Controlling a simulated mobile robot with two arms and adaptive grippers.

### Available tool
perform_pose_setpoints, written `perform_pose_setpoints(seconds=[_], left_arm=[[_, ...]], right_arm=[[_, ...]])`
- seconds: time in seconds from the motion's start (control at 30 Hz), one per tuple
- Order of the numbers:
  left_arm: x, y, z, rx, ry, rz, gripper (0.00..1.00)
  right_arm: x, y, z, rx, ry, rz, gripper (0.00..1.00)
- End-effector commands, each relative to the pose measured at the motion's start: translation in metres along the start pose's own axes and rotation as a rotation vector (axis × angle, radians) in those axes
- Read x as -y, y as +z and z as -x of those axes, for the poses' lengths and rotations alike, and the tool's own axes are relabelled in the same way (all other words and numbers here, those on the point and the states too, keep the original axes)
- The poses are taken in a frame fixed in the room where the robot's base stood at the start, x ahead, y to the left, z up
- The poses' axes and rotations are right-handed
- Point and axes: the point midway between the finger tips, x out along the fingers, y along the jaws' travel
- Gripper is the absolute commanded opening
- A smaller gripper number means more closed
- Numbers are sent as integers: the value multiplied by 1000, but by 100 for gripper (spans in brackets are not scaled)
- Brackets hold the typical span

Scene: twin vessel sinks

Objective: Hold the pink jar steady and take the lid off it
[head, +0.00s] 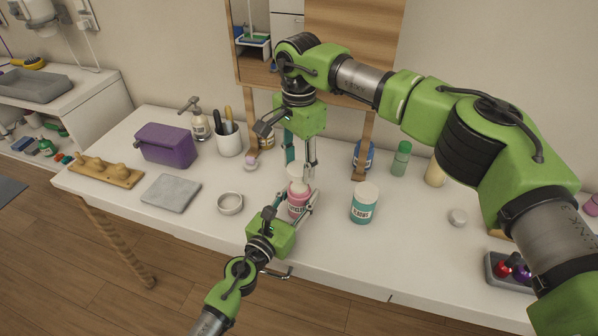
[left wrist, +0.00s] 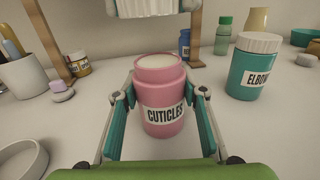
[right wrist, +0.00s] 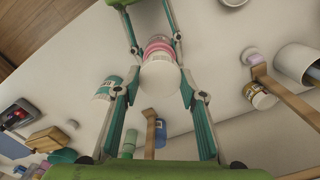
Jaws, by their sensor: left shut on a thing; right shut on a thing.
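The pink jar (head: 298,204), labelled CUTICLES, stands upright on the white counter. My left gripper (head: 295,208) is shut on its sides. In the left wrist view the jar (left wrist: 164,118) shows a bare neck and a pale, round top surface. My right gripper (head: 297,173) points down from above, shut on the white lid (head: 295,171). The lid is apart from the jar, a little above it. In the right wrist view the lid (right wrist: 160,77) sits between the right fingers and hides part of the jar behind it.
A teal ELBOW jar (head: 364,204) stands close on the right. A round open dish (head: 230,203) and a grey slab (head: 171,193) lie to the left. A cup with handles (head: 229,142) and a purple box (head: 165,146) stand further back.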

Motion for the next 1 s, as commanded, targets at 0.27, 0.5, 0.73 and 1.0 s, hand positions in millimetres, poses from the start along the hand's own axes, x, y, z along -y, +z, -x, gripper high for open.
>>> perform_pose_setpoints(seconds=[0.27, 0.5, 0.73, 1.0], left_arm=[[0, 0, 0, 0, 0, 0, 0], [0, 0, 0, 0, 0, 0, 58], [0, 0, 1, 0, 0, 0, 58], [0, -2, 39, -4, 0, -1, 58]], right_arm=[[0, 0, 10, 1, 2, 0, 12], [0, 0, 9, 1, 1, 1, 12], [0, 0, 9, 0, 1, 1, 12], [0, 0, 9, 1, 1, 1, 12]])
